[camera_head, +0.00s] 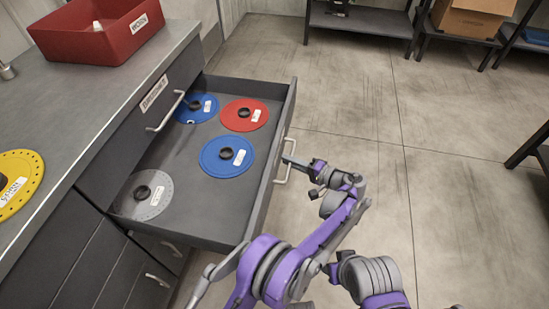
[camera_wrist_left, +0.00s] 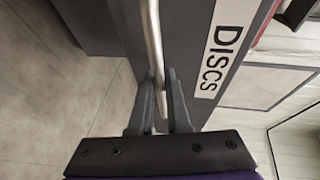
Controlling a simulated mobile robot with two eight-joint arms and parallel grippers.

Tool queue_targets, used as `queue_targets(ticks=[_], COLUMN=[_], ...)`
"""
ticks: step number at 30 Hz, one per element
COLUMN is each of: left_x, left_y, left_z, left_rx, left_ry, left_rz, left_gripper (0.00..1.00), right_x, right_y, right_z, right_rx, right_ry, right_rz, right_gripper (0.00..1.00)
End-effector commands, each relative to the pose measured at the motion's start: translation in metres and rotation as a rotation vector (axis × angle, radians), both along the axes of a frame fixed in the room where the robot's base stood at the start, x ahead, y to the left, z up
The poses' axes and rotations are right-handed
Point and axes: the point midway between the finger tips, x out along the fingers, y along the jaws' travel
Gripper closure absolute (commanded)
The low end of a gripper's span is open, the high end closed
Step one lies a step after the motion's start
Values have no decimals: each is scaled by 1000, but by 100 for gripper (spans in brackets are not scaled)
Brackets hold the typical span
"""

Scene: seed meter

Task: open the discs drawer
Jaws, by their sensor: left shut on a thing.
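The discs drawer (camera_head: 200,230) is pulled out from the dark cabinet in the head view. Inside it lie two blue discs (camera_head: 213,166) (camera_head: 207,104), a red disc (camera_head: 259,117) and a grey disc (camera_head: 135,205). My left gripper (camera_head: 287,159) is shut on the bar handle (camera_head: 281,180) of the drawer front. In the left wrist view the handle (camera_wrist_left: 153,40) runs between the fingers (camera_wrist_left: 161,100), beside the DISCS label (camera_wrist_left: 222,48) on the front. My right gripper is not in view.
A red bin (camera_head: 75,45) and a yellow disc (camera_head: 15,195) are on the countertop (camera_head: 100,105). Another handled front (camera_head: 150,95) is above the open drawer. Open floor (camera_head: 360,110) lies right of the drawer; shelves with a cardboard box (camera_head: 470,20) stand at the back.

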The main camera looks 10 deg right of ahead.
Motion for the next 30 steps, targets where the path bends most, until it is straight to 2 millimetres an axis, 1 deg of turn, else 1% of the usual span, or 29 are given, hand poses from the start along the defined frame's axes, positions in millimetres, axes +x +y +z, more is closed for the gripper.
queue_targets(ticks=[1, 6, 19, 20, 21, 30], left_x=[-2, -5, -6, -6, -6, -6], left_y=[-5, -15, -16, -16, -16, -16], left_z=[0, 0, 0, 0, 0, 0], left_rx=[-1, -1, 0, 0, 0, 0], left_ry=[1, 1, 0, 0, 0, 0], left_rz=[0, 0, 0, 1, 0, 0], left_gripper=[100, 100, 100, 80, 73, 73], right_x=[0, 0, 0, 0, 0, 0], right_y=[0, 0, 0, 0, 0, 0], right_z=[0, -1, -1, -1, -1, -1], right_rx=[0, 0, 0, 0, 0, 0], right_ry=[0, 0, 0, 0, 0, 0], right_rz=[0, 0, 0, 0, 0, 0], right_gripper=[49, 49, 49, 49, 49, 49])
